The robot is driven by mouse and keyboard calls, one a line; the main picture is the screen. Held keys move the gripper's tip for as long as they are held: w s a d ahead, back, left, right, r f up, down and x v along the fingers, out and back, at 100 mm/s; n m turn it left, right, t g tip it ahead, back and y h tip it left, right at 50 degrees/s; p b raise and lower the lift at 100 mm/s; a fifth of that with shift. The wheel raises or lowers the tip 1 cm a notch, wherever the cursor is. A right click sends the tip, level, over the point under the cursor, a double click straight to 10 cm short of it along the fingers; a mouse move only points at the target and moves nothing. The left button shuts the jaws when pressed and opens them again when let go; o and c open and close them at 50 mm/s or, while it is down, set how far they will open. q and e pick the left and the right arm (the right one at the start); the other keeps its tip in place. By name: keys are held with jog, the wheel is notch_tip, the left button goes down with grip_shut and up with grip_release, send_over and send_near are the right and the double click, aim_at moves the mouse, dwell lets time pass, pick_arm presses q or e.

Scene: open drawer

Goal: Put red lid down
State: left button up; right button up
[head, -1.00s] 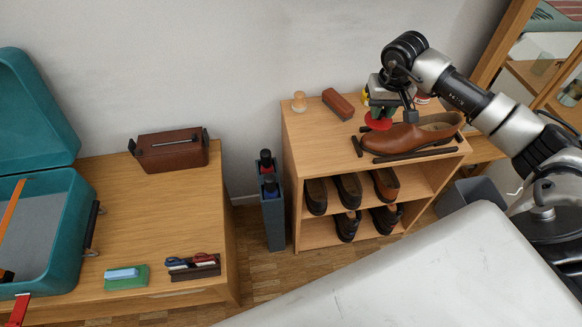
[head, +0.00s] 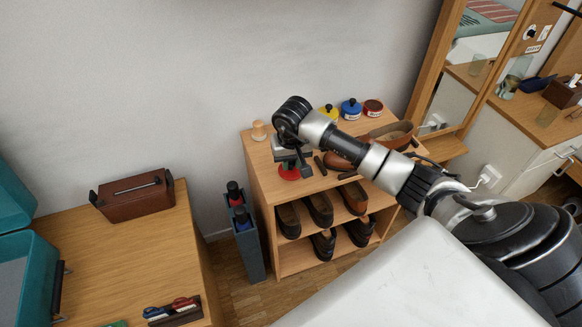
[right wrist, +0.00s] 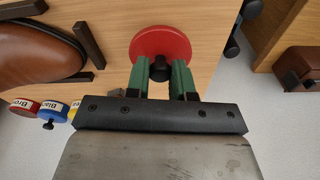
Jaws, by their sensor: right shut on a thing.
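The red lid (right wrist: 158,46) is a round disc with a black knob. It shows in the right wrist view and partly in the head view (head: 289,173). My right gripper (right wrist: 160,72) is shut on the lid's black knob, with a green finger on each side. The lid is over the top of the wooden shoe shelf (head: 258,158), near its front left edge. I cannot tell whether it touches the wood. My left gripper is not in view.
A brown shoe (head: 341,160) lies among dark bars right of the lid. Yellow (head: 328,112), blue (head: 350,108) and red-brown (head: 373,107) tins stand at the back.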

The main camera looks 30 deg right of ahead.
aim_at(291, 164)
notch_tip(291, 164, down, 3)
jog(key=shift+r, duration=0.15)
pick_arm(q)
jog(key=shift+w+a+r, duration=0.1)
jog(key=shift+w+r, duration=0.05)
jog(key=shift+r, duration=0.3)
pick_arm(e)
jog(key=o, duration=0.9)
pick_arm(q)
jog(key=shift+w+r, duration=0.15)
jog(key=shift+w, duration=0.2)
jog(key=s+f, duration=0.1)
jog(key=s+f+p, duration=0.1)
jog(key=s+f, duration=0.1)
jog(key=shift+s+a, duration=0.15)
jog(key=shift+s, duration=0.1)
pick_arm(e)
notch_tip(291, 164, up, 12)
jog(key=s, duration=0.1)
jog(key=shift+s+a, duration=0.2)
jog(key=shift+a, duration=0.1)
